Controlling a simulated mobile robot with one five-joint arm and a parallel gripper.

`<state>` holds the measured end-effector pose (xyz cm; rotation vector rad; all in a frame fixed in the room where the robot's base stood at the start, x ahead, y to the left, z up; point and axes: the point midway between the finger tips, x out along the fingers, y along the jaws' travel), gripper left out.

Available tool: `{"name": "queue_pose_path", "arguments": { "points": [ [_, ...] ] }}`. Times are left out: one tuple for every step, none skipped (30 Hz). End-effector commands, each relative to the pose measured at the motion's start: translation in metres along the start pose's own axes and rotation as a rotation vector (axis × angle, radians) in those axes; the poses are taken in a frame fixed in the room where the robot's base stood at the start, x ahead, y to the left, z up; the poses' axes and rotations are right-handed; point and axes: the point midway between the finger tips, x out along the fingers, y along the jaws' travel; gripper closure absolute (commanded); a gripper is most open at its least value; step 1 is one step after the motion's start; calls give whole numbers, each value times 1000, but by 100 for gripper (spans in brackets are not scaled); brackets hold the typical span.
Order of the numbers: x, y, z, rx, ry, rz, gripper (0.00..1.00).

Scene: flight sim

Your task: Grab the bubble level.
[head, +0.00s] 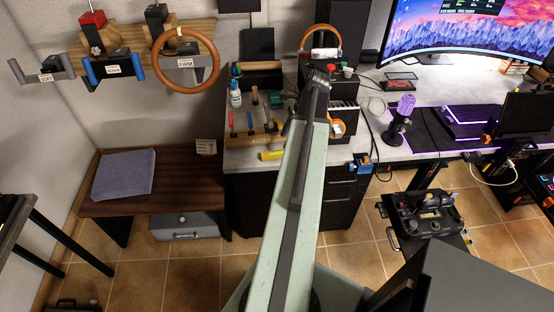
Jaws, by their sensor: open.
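A small yellow bar (271,155) lies at the front edge of the grey workbench (240,162), just left of my arm. It looks like the bubble level, but it is too small to make out a vial or markings. My arm reaches up the middle of the head view, over the bench, and hides part of the bench top. Its far end is a small dark grey joint, up and right of the yellow bar. I cannot make out my gripper's fingers there.
A wooden tool rack (253,137), a blue-and-white bottle (235,95) and a container with an orange ring crowd the bench. A purple microphone (400,118) stands on the desk at right. A low brown table (180,190) with a folded towel (124,174) is at left. Tiled floor shows between.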

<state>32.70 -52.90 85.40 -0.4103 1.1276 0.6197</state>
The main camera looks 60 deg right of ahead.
Motion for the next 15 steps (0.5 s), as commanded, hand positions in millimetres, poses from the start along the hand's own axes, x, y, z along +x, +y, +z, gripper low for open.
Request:
{"name": "queue_pose_path", "arguments": {
  "points": [
    [0,0,-1,1,0,0,51],
    [1,0,-1,1,0,-1,51],
    [4,0,-2,1,0,-1,51],
    [8,0,-2,1,0,-1,51],
    [12,0,-3,1,0,-1,51],
    [18,0,-3,1,0,-1,51],
    [22,0,-4,1,0,-1,51],
    [25,0,-4,1,0,-1,51],
    [28,0,-3,2,0,-1,51],
    [28,0,-3,2,0,-1,51],
    [27,0,-2,2,0,-1,51],
    [26,0,-2,2,0,-1,51],
    [27,0,-2,3,0,-1,51],
    [30,0,-2,2,0,-1,51],
    [34,0,-3,2,0,-1,51]
  ]
}}
